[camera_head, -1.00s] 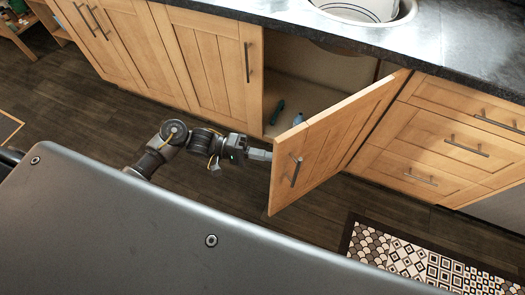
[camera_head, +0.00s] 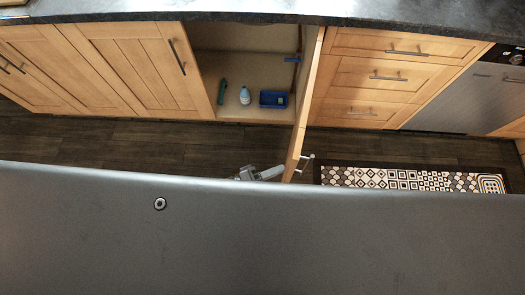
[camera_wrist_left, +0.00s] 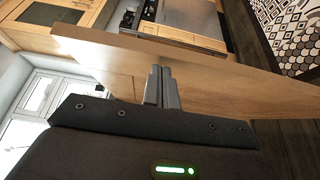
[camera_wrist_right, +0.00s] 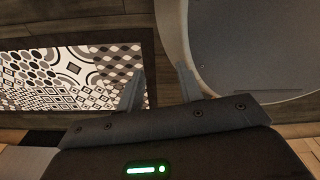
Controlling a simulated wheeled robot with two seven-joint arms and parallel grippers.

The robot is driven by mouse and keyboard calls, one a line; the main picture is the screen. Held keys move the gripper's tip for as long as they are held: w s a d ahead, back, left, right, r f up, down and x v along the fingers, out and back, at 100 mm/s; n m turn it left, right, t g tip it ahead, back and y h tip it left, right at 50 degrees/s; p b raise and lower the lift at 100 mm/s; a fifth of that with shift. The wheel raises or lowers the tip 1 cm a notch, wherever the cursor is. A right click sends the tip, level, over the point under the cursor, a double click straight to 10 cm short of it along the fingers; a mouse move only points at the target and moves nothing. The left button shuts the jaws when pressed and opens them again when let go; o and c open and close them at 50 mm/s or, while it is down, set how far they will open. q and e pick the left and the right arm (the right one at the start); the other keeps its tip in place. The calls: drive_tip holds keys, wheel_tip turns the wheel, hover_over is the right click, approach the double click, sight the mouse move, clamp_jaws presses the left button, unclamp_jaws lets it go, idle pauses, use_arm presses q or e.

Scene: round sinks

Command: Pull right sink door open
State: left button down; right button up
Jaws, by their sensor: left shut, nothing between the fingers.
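The right sink door (camera_head: 308,90) stands wide open, seen almost edge-on in the head view and sticking out from the cabinet. Its bar handle (camera_head: 306,160) is on the right-hand, outer face near the free edge. My left gripper (camera_head: 265,173) is on the inner side of the door, by its free end, partly hidden by my body. In the left wrist view the left gripper (camera_wrist_left: 163,85) is shut and empty, its fingers at the wooden door (camera_wrist_left: 225,90); I cannot tell whether they touch. My right gripper (camera_wrist_right: 160,85) is open and empty over the floor.
The open cabinet holds a green item (camera_head: 222,91), a white-blue bottle (camera_head: 244,95) and a blue box (camera_head: 273,99). Drawers (camera_head: 385,75) and a steel appliance (camera_head: 462,98) stand to the right. A patterned rug (camera_head: 410,179) lies before them. The closed left door (camera_head: 145,65) adjoins.

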use_arm(q)
drive_tip(key=shift+s+d, duration=0.15)
drive_tip(key=shift+d, duration=0.05)
use_arm(e)
drive_tip(key=shift+s+d, duration=0.1)
drive_tip(key=shift+d, duration=0.5)
use_arm(q)
drive_tip(key=shift+a, duration=0.1)
use_arm(e)
drive_tip(key=shift+r, duration=0.15)
